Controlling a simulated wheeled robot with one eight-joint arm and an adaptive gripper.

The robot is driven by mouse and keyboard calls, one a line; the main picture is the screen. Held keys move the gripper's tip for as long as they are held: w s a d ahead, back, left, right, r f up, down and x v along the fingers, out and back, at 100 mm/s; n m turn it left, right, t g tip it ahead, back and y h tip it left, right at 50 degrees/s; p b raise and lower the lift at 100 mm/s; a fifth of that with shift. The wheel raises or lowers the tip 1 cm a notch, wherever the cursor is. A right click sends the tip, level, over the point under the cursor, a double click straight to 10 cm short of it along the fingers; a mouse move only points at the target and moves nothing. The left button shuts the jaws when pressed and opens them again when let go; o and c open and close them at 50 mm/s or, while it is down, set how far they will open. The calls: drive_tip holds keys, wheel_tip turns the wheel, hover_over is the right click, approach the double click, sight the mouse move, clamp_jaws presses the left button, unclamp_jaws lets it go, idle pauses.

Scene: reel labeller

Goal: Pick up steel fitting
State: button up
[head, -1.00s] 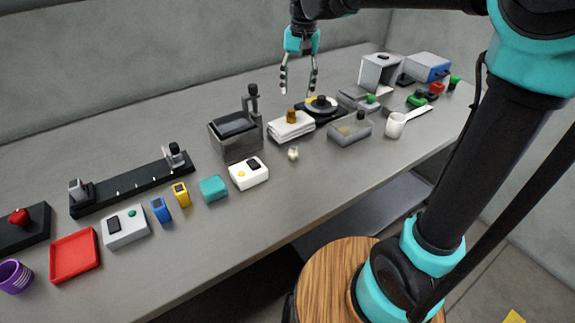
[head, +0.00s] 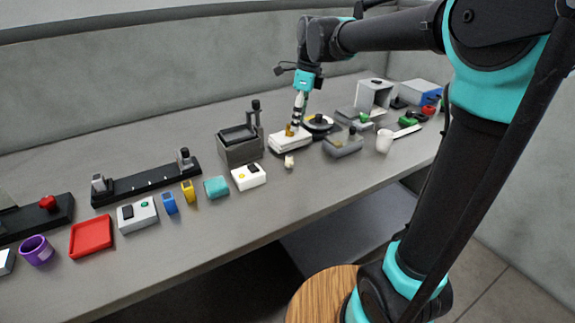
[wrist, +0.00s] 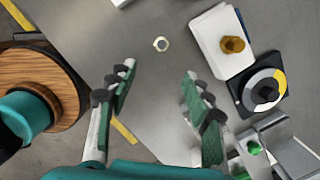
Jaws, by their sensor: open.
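The steel fitting appears to be the small pale ring-shaped piece (head: 289,161) on the grey bench, in front of a white pad. In the wrist view the fitting (wrist: 161,44) looks like a pale nut with a dark hole, lying flat and alone. My gripper (head: 296,125) is above the bench by the white pad, seen nearly edge-on. In the wrist view my gripper (wrist: 159,72) is open and empty. Its fingers stand apart to left and right, and the fitting shows beyond the fingertips, between their lines, untouched.
The white pad (wrist: 208,40) carries a brass piece (wrist: 232,44), right of the fitting. A black round device (wrist: 262,88) stands beside it. A white box (head: 249,177) is left of the fitting in the head view. The bench front edge is near; bare bench surrounds the fitting.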

approach(289, 155)
drive_tip(key=f, duration=0.5)
drive_tip(key=shift+s+a+f, duration=0.2)
drive_tip(key=shift+s+f, duration=0.05)
drive_tip(key=shift+f, duration=0.05)
drive_tip(key=shift+w+a+f, duration=0.1)
drive_tip(key=shift+a+f, duration=0.1)
drive_tip(key=shift+f, duration=0.65)
drive_tip(key=shift+w+a+f, duration=0.1)
drive_tip(key=shift+a+f, duration=0.1)
drive_tip(key=shift+f, duration=0.6)
drive_tip(key=shift+w+a+f, duration=0.1)
drive_tip(key=shift+a+f, duration=0.1)
drive_tip(key=shift+f, duration=0.65)
clamp_jaws()
drive_tip(key=shift+r, duration=0.1)
